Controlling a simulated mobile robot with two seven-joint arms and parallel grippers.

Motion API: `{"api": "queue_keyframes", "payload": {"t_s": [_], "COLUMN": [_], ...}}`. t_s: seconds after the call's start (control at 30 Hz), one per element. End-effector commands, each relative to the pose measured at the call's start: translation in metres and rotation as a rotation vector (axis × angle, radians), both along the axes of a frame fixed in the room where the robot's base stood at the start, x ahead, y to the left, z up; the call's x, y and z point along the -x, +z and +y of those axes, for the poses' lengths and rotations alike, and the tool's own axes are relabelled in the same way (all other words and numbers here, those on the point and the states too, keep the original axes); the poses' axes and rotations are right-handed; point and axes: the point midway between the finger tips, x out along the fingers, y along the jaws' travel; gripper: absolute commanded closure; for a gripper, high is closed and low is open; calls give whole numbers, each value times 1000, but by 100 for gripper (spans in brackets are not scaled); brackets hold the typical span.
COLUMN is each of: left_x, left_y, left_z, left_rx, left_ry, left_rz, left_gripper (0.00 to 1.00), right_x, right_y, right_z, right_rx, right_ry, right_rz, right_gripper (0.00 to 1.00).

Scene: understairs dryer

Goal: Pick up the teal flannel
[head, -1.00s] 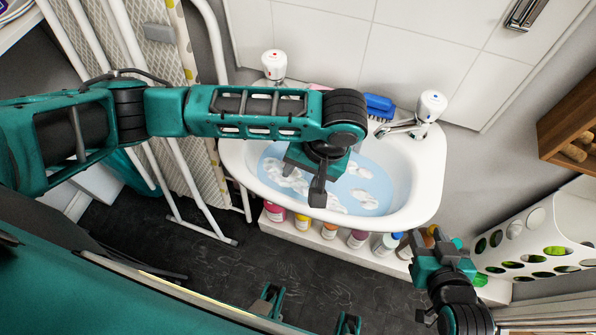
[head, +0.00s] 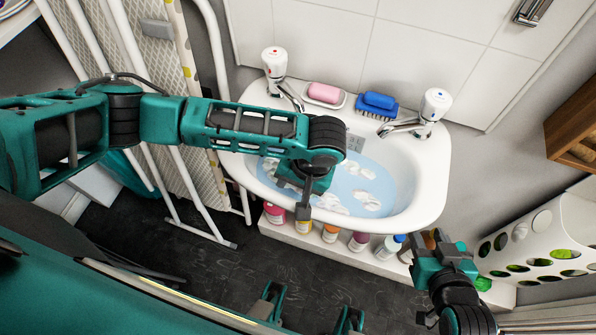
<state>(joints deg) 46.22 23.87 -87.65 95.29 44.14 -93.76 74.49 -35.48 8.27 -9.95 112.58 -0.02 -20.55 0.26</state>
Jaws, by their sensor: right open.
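I cannot make out a teal flannel for certain. A teal patch (head: 122,162) shows low on the left, partly hidden behind white rails and my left arm; I cannot tell what it is. My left gripper (head: 304,203) points down over the near side of the white basin (head: 432,185). Only one dark finger shows clearly, so whether it is open is unclear, and nothing is seen in it. My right gripper (head: 447,246) is open at the lower right, beside the basin's near right side, with no object seen between its fingers.
Pale blue water with white foam (head: 367,199) fills the basin. A pink soap (head: 324,93) and a blue brush (head: 377,105) lie on its back rim between two taps. Several bottles (head: 358,241) stand on a ledge below. A white holed holder (head: 537,238) is at right.

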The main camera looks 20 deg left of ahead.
Motion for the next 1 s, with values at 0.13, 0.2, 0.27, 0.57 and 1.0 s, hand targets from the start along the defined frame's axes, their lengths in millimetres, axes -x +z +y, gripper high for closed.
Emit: {"api": "queue_keyframes", "payload": {"t_s": [0.13, 0.2, 0.27, 0.57, 1.0], "left_x": [0, 0, 0, 0, 0], "left_y": [0, 0, 0, 8, 88], "left_z": [0, 0, 0, -1, -1], "left_rx": [0, 0, 0, 2, 2], "left_ry": [0, 0, 0, 0, 1], "left_rz": [0, 0, 0, -1, 0], "left_gripper": [76, 83, 88, 88, 88], "right_x": [0, 0, 0, 1, 2], "right_y": [0, 0, 0, -1, 16], "right_z": [0, 0, 0, -2, -8], "right_rx": [1, 1, 1, 4, 13], "right_ry": [1, 1, 1, -2, -10], "right_rz": [-1, -1, -1, 6, -1], "right_gripper": [57, 57, 57, 57, 57]}}
